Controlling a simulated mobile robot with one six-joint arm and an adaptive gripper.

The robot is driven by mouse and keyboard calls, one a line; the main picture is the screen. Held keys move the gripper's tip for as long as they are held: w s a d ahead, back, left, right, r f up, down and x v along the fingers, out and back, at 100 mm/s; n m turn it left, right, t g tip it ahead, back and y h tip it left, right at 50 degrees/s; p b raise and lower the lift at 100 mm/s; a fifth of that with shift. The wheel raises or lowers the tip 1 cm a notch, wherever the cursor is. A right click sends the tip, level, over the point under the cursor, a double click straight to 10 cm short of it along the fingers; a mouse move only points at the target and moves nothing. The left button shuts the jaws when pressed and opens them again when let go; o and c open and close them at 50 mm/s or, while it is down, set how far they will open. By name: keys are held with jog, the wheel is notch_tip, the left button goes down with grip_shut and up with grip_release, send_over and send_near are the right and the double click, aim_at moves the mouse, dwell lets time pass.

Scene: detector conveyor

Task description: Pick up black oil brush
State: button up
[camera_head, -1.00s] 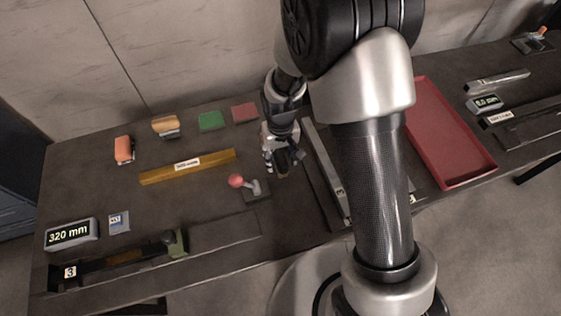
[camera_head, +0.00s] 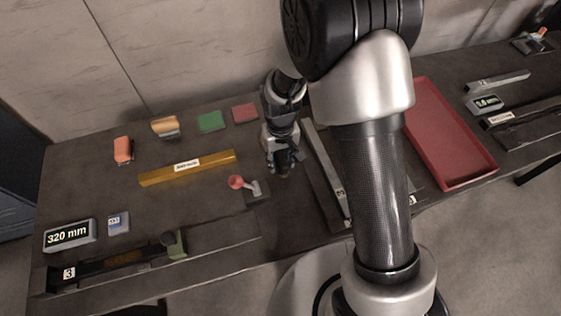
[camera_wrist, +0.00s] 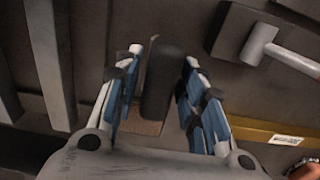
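A black, rounded, upright-looking piece, which I take to be the black oil brush (camera_wrist: 160,80), lies between my fingers in the wrist view. A flat brown patch (camera_wrist: 147,126) shows at its near end. My gripper (camera_wrist: 162,60) is open, with one blue-padded finger on each side of the brush and a visible gap on both sides. In the head view my gripper (camera_head: 282,166) points down low over the table, right of the red-knobbed lever. There the brush is mostly hidden by the gripper.
The red-knobbed lever (camera_head: 236,182) stands close left of my gripper, with a yellow bar (camera_head: 210,165) beyond it. Grey rails (camera_head: 325,170) lie close on the right, then a red tray (camera_head: 450,140). Green (camera_head: 211,121) and red pads (camera_head: 245,113) lie behind.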

grip_shut()
jog(key=shift+r, duration=0.15)
notch_tip(320, 180, up, 20)
jog(key=p, duration=0.6)
jog(key=shift+r, duration=0.1)
jog(key=shift+c, duration=1.6)
grip_release()
jog(key=c, duration=0.3)
